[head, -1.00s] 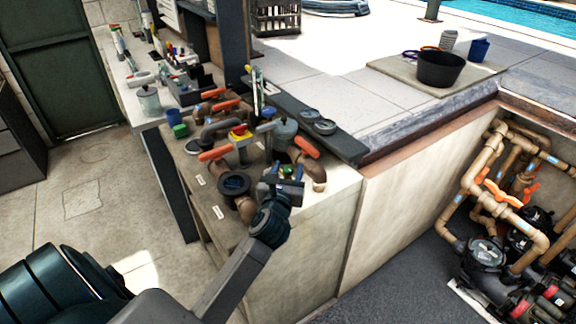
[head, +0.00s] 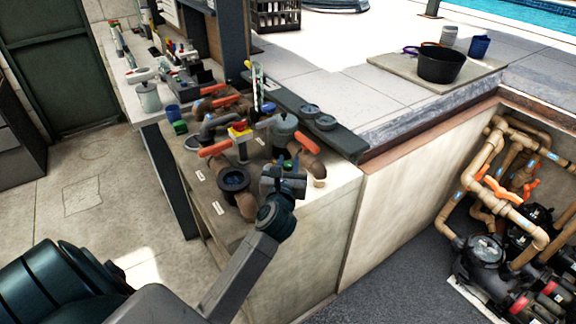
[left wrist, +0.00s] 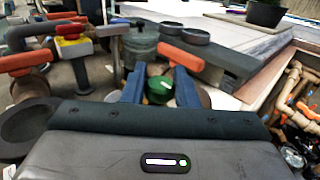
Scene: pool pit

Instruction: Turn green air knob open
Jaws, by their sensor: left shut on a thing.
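The green air knob (left wrist: 158,88) is a small round green knob. In the left wrist view it sits between the two fingers of my left gripper (left wrist: 158,84). The fingers are closed in on it from both sides. In the head view my left gripper (head: 284,175) is at the right front of the pipe bench, and only a bit of the green knob (head: 289,163) shows behind it. The knob's marking and its turned angle cannot be made out. My right gripper is not in view.
The bench front drops to the floor; the pump pit (head: 410,262) lies right.

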